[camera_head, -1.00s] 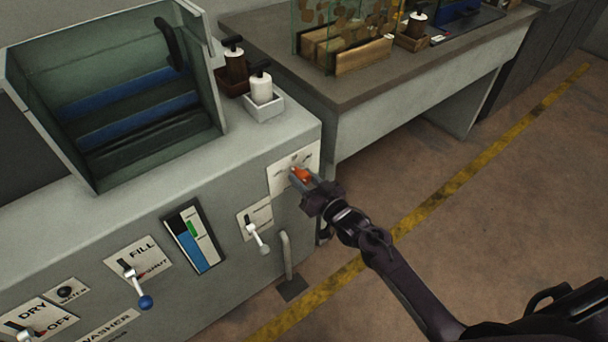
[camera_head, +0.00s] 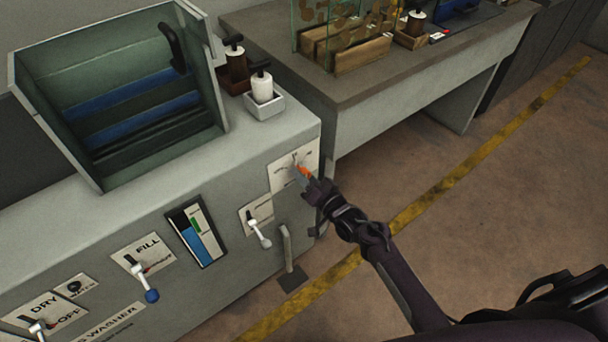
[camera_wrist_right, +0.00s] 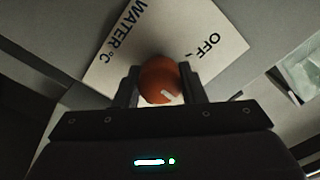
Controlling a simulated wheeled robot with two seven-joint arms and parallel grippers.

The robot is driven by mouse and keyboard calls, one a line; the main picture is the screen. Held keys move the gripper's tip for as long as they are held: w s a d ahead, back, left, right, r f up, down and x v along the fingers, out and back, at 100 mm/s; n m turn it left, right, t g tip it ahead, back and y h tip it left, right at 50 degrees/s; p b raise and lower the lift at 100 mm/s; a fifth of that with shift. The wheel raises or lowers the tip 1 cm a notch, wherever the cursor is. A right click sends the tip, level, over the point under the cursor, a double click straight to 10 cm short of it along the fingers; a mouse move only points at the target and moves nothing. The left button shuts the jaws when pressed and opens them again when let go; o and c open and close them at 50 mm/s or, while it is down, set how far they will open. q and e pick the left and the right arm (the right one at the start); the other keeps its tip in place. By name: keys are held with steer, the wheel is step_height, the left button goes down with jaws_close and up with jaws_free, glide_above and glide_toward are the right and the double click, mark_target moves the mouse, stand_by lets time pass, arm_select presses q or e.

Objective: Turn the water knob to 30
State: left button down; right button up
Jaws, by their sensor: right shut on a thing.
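The water knob (camera_wrist_right: 160,82) is orange and round, with a pale pointer mark on it. It sits on a white dial plate (camera_wrist_right: 172,30) that reads "WATER °C" and "OFF" in the right wrist view. In the head view the plate (camera_head: 284,170) is on the machine's front, at its right end, and a bit of the orange knob (camera_head: 304,172) shows. My right gripper (camera_wrist_right: 160,88) is shut on the knob, one finger on each side. The numbers on the dial are too small or hidden to read. My left gripper is not in view.
The machine's front has a lever (camera_head: 260,235), a level gauge (camera_head: 195,232) and a FILL lever (camera_head: 142,275) left of the knob. A grey handle (camera_head: 286,248) stands below it. The floor at right is clear.

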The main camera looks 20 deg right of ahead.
stand_by(0.3)
steer(key=o, duration=1)
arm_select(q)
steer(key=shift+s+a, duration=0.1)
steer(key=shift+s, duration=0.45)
arm_select(e)
steer(key=v, duration=0.8)
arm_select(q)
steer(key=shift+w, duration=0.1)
